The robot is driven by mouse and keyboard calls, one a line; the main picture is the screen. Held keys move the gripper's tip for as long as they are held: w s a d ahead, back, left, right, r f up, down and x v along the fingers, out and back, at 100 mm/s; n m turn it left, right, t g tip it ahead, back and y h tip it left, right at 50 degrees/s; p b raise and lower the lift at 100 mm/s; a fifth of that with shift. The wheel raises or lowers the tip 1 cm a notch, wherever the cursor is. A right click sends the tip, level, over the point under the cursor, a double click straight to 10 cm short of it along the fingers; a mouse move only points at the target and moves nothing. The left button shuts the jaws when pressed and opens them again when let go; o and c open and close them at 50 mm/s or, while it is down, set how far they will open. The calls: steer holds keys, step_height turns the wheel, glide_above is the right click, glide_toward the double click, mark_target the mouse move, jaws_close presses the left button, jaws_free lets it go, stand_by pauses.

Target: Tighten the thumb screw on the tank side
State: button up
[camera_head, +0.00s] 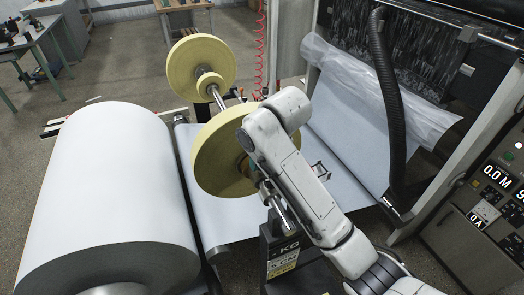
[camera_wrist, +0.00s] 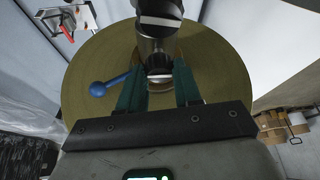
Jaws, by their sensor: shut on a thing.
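My gripper (camera_wrist: 158,80) has its two green fingers shut on a small metal piece (camera_wrist: 159,72) on the shaft collar, which I take to be the thumb screw. Its exact shape is mostly hidden between the fingers. The silver shaft (camera_wrist: 158,35) rises just beyond it. A lever with a blue ball knob (camera_wrist: 97,89) sticks out left of the left finger. Behind is the near yellow disc (camera_wrist: 88,60); it also shows in the head view (camera_head: 218,150), partly covered by my arm. There the fingers are mostly hidden against the disc's right side.
A second yellow disc (camera_head: 200,65) sits farther along the shaft. A large white paper roll (camera_head: 110,190) lies at left. A black hose (camera_head: 388,95) and plastic sheet (camera_head: 345,75) hang at right. A control panel (camera_head: 490,200) stands at far right.

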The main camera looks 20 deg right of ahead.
steer(key=shift+m+p, duration=0.45)
steer(key=shift+m, duration=0.05)
steer(key=o, duration=1)
steer(key=shift+o, duration=0.2)
steer(key=shift+r, duration=0.1)
steer(key=p+v, duration=0.5)
steer(key=v, duration=0.5)
steer(key=shift+s+a+r, duration=0.2)
steer(key=shift+r, duration=0.1)
